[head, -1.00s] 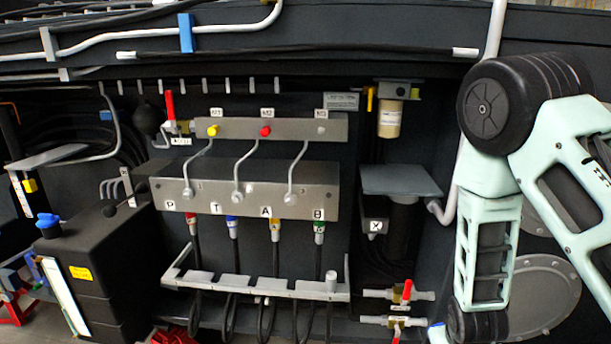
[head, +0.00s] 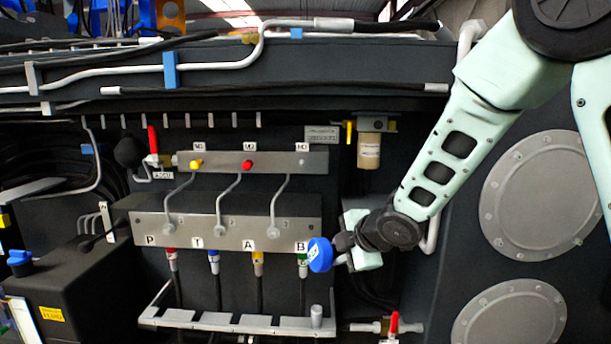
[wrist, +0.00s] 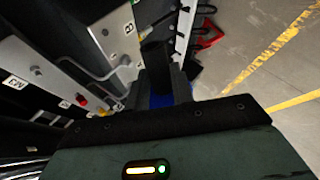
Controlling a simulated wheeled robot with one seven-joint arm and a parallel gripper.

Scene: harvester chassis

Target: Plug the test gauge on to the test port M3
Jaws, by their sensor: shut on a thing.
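The test gauge (head: 320,254), with a round blue body, is held in my gripper (head: 343,243) in front of the right end of the lower block, near label B. In the wrist view a little blue of it shows between my dark fingers (wrist: 166,88), which hide most of it. Test port M3 (head: 302,161) is a small grey fitting at the right end of the upper grey bar, above and slightly left of the gauge. The gauge is apart from the port.
On the bar, M1 has a yellow cap (head: 196,164) and M2 a red cap (head: 248,166). Bent pipes run to the lower block (head: 150,228), with hoses below it. A filter (head: 369,150) hangs right of M3. Room in front of the bar looks free.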

